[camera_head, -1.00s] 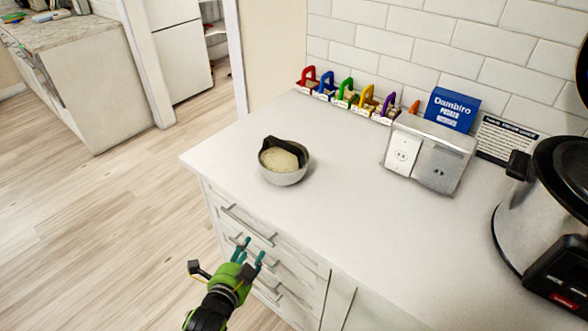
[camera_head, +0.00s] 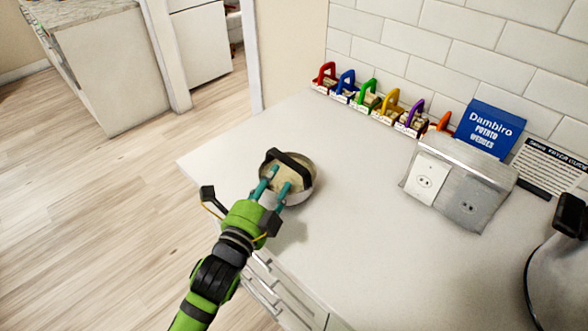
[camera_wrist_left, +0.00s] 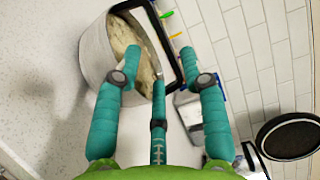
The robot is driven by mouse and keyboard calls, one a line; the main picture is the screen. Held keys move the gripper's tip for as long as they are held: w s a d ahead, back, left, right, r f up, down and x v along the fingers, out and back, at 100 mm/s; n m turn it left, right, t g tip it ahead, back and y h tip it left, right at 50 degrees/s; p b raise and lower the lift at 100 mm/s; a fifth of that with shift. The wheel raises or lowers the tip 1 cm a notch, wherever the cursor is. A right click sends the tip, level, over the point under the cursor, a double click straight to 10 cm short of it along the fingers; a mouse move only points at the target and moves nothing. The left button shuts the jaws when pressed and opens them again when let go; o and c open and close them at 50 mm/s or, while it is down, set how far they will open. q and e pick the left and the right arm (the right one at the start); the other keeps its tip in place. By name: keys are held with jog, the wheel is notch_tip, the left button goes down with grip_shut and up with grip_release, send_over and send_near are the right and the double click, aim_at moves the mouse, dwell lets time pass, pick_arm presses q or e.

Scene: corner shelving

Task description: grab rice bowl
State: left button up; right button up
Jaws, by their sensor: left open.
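The rice bowl (camera_head: 301,188) is a light round bowl with pale rice inside and a black handle arching over it. It stands on the white counter near its left corner. My left gripper (camera_head: 278,181) is open, with its teal fingers reaching over the near side of the bowl. In the left wrist view the bowl (camera_wrist_left: 97,50) fills the upper left, and the black handle (camera_wrist_left: 173,62) lies ahead between the fingers of the left gripper (camera_wrist_left: 158,64). I cannot tell whether any finger touches the bowl or handle. My right gripper is not in view.
Several coloured-handled holders (camera_head: 365,98) line the tiled wall. A metal outlet box (camera_head: 455,185) and a blue Dambiro box (camera_head: 489,128) stand to the right. A large pot-like appliance (camera_head: 562,265) is at the right edge. The counter (camera_head: 355,215) around the bowl is clear.

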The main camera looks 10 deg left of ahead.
aim_at(285, 163)
pick_arm(q)
jog(key=shift+w+d+r+p, duration=0.2)
jog(key=shift+w+p, duration=0.1)
jog(key=shift+w, duration=0.2)
jog(key=shift+w+d+r+p, duration=0.15)
jog(key=shift+w+p, duration=0.15)
jog(key=shift+w, duration=0.2)
jog(key=w, duration=0.3)
jog(key=shift+w+d+f+p, duration=0.1)
jog(key=shift+d+f+p, duration=0.2)
jog(key=shift+d, duration=0.1)
jog(key=shift+w, duration=0.15)
grip_shut()
jog(key=shift+r, duration=0.25)
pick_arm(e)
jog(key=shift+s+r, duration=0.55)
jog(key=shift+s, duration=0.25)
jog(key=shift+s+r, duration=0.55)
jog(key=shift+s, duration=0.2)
